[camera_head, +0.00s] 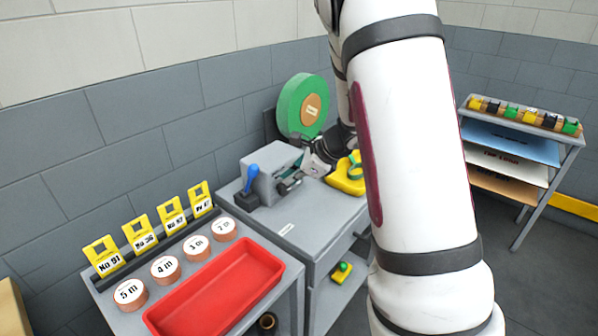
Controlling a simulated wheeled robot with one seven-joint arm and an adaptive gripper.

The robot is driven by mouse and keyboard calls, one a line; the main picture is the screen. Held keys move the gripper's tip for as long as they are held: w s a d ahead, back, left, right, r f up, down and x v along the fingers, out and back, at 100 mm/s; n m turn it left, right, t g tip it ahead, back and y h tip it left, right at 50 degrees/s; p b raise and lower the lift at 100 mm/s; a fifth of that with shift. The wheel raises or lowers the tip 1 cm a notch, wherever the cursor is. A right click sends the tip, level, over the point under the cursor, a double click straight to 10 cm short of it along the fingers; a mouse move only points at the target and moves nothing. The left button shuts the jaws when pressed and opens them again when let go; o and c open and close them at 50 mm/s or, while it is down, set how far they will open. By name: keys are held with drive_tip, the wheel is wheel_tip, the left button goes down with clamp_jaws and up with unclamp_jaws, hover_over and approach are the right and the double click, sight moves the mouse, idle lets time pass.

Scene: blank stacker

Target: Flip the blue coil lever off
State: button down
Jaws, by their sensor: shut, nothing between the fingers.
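The blue coil lever (252,174) stands nearly upright, with a slight tilt, on a dark base at the left end of the grey machine (273,171). The machine sits on a grey workbench (305,226). My gripper (288,185) is shut and empty at the front of the machine, to the right of the lever and apart from it. Its fingers are small and dark here, so whether they touch the machine cannot be told. My white arm hides part of the bench's right side.
A green disc (291,108) stands behind the machine. A yellow item (342,182) lies to its right. In front left are a red tray (215,292), copper-coloured rolls (166,269) and yellow number cards (139,233). A shelf rack (578,142) stands far right.

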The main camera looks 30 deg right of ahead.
sight(249, 181)
drive_tip(key=shift+w+a+f+p, duration=0.2)
drive_tip(key=shift+w+a, duration=0.75)
drive_tip(key=shift+w, duration=0.1)
drive_tip(key=shift+w+a+f+p, duration=0.15)
drive_tip(key=shift+w+a, duration=0.8)
drive_tip(key=shift+w, duration=0.1)
drive_tip(key=shift+r+p, duration=0.15)
drive_tip(key=shift+p, duration=0.15)
drive_tip(key=shift+w+a+r+g+p, duration=0.1)
drive_tip(key=shift+w+r+g+p, duration=0.15)
drive_tip(key=shift+p, duration=0.25)
